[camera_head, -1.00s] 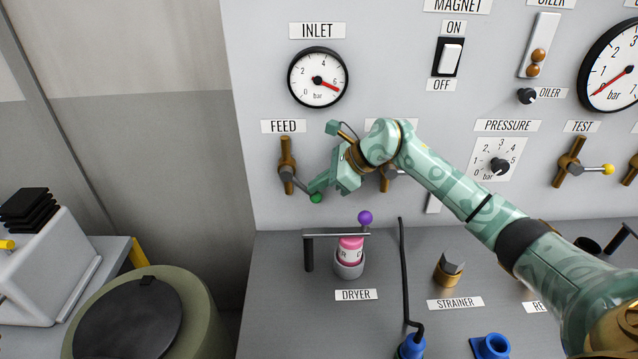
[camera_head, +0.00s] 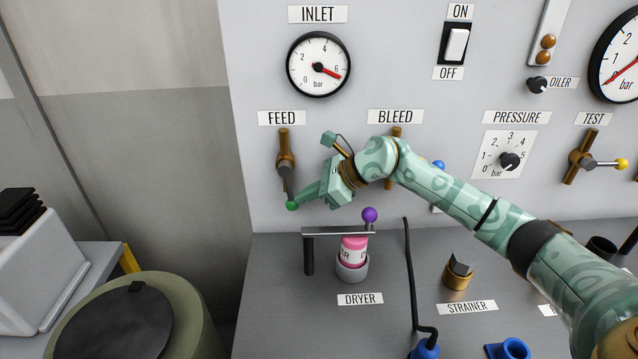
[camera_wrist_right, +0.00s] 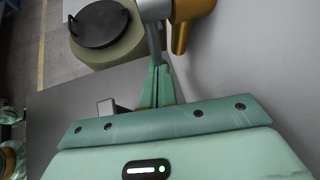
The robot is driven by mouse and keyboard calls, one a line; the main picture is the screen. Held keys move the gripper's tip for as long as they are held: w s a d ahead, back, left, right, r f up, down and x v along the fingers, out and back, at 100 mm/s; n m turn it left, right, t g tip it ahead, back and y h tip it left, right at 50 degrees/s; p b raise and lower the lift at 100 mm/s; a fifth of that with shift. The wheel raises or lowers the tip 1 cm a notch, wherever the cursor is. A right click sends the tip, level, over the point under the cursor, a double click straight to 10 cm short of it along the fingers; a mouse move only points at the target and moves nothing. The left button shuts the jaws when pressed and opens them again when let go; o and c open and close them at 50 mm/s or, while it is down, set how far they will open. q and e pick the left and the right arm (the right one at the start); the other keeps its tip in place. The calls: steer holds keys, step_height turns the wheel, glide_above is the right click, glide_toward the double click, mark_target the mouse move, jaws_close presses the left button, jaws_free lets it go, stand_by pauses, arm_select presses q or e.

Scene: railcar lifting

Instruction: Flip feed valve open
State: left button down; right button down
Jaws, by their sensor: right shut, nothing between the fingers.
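The feed valve (camera_head: 286,152) is a brass body on the grey panel under the FEED label. Its grey lever hangs nearly straight down, roughly in line with the brass body, and ends in a green knob (camera_head: 292,205). My right gripper (camera_head: 303,197) is shut and empty, with its fingertips right beside the knob on its right; whether they touch cannot be told. My left gripper is out of view.
The bleed valve (camera_head: 397,132) is partly hidden behind my right arm. Below, the dryer's lever with a purple knob (camera_head: 369,215) stands over a pink canister (camera_head: 353,249). The inlet gauge (camera_head: 318,64) is above the feed valve. Bare panel lies left of it.

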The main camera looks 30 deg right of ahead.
steer(key=shift+w+a+f+t+y+b, duration=0.2)
steer(key=shift+a+f+t+y+b, duration=0.15)
steer(key=shift+y+b, duration=0.35)
steer(key=shift+r, duration=0.15)
steer(key=s+a+r+p, duration=0.3)
steer(key=s+a+r, duration=0.2)
steer(key=s+r, duration=0.7)
steer(key=shift+s+a+r, duration=0.2)
steer(key=shift+s+r, duration=0.15)
steer(key=shift+s, duration=0.1)
